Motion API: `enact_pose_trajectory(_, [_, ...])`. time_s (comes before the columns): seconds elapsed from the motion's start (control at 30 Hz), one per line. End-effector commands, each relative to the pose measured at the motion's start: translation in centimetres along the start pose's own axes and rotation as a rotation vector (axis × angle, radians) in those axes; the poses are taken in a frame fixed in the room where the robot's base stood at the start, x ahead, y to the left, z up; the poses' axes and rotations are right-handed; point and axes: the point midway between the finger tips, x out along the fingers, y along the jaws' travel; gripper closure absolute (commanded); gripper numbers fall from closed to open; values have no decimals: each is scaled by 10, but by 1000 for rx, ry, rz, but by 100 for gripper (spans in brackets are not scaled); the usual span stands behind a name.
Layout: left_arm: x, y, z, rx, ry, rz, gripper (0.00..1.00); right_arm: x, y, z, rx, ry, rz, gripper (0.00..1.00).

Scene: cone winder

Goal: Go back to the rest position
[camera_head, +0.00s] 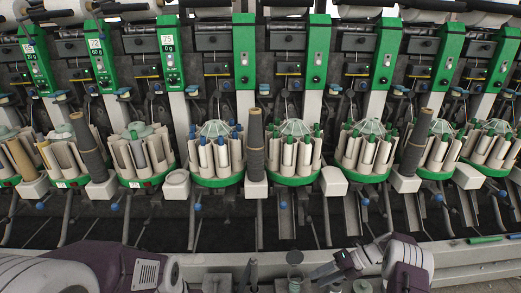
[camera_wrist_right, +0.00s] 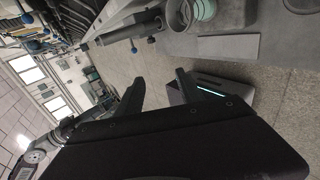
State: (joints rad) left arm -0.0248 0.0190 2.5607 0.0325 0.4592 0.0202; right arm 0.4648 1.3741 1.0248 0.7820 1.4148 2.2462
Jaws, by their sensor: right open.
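My right gripper (camera_wrist_right: 159,76) shows in the right wrist view with its two dark fingers apart. Nothing is between them, and the floor shows behind the gap. In the head view my right arm comes in at the lower right, in front of the winder (camera_head: 255,190) and clear of its spindles. My left arm shows at the lower left corner of the head view. Its gripper cannot be seen there.
The cone winder fills the head view, with several green-based bobbin magazines (camera_head: 216,178). Dark cones (camera_head: 255,145) stand between some of them. A grey rail (camera_head: 470,252) runs along the front. In the wrist view, open floor (camera_wrist_right: 245,75) lies beyond the fingers.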

Motion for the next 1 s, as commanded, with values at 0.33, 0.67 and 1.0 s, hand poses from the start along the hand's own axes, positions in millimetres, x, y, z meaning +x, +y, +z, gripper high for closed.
enact_pose_trajectory(0.33, [0,0,-1,0,1,0,64,-20,79,31,-171,4,-71,56])
enact_pose_trajectory(0.67, [0,0,0,0,1,0,64,-27,178,-7,-422,112,-227,56])
enact_pose_trajectory(1.0, [0,0,0,0,1,0,64,-36,181,-162,-1709,661,-544,56])
